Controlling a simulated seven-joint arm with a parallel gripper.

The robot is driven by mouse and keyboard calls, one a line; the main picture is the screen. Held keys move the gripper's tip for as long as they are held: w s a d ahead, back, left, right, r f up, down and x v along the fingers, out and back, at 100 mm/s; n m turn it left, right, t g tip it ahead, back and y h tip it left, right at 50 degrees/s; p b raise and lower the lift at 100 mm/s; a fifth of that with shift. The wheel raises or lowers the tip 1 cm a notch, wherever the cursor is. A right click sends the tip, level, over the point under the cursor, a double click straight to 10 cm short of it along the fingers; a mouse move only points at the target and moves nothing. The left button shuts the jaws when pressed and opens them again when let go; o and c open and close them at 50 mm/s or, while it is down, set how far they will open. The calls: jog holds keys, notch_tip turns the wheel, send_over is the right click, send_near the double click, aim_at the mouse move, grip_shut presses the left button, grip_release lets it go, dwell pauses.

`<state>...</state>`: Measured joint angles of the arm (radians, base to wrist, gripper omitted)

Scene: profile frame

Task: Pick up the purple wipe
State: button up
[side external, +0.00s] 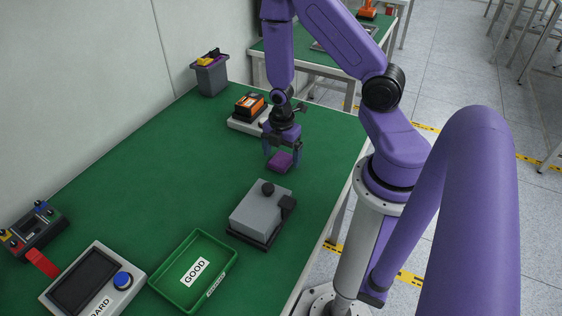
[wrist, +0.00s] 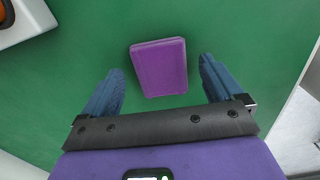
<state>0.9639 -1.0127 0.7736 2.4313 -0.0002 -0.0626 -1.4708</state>
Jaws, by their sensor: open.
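The purple wipe (side external: 280,162) is a small folded pad lying flat on the green table (side external: 150,180). I cannot tell the exact height of the fingertips over the table.
A grey box with a black knob (side external: 262,212) stands in front of the wipe. An orange device on a pale base (side external: 250,106) is close behind. A green GOOD tray (side external: 165,285), a board with a blue button (side external: 92,282) and a grey bin (side external: 210,78) stand farther off. The table's middle left is clear.

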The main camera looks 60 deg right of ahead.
aim_at(282, 158)
jog(key=shift+f, duration=0.45)
jog(key=c, duration=1.1)
jog(key=shift+r, duration=0.15)
jog(key=shift+r, duration=4.85)
